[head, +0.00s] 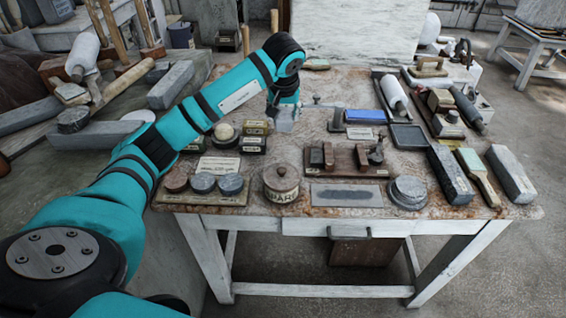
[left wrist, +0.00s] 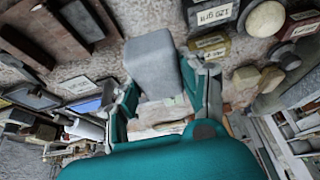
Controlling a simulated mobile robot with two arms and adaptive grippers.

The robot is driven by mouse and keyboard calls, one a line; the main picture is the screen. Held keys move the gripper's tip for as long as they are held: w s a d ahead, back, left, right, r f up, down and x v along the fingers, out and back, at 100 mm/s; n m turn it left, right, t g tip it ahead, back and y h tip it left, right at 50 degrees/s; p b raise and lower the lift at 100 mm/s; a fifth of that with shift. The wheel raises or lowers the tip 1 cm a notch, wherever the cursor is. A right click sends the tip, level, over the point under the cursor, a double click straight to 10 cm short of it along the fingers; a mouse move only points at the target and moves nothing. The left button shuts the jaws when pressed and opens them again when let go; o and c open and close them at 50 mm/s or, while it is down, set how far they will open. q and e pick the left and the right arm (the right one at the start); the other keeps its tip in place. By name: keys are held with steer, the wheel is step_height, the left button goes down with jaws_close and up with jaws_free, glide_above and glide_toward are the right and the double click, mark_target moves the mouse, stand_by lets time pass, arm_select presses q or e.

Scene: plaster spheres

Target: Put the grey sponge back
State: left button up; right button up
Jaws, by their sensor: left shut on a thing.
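My left gripper (head: 284,105) is shut on the grey sponge and holds it over the back middle of the table. The grey sponge (left wrist: 153,62) shows as a plain pale-grey block between the fingers (left wrist: 160,100) in the left wrist view. In the head view the sponge (head: 284,123) is small and partly covered by the gripper. It looks raised above the tabletop, though its exact height is hard to tell. My right gripper is not in view.
Small labelled boxes (head: 255,128) and a pale ball (head: 224,131) stand left of the gripper. A blue block (head: 366,116), a black tray (head: 407,137) and a wooden rack (head: 340,157) stand to the right. A lidded pot (head: 281,184) is in front.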

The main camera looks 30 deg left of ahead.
arm_select(q)
steer(key=p, duration=0.1)
glide_above(284, 149)
steer(key=s, duration=0.2)
steer(key=f, duration=0.7)
steer(key=shift+w+d, duration=0.25)
steer(key=shift+d, duration=0.1)
step_height(284, 149, down, 3)
steer(key=shift+d+f, duration=0.1)
steer(key=shift+f, duration=0.4)
steer(key=o, duration=0.7)
steer(key=shift+o, duration=0.2)
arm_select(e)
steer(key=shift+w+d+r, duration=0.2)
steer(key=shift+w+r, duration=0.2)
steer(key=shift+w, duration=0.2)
arm_select(q)
steer(key=shift+r, duration=0.1)
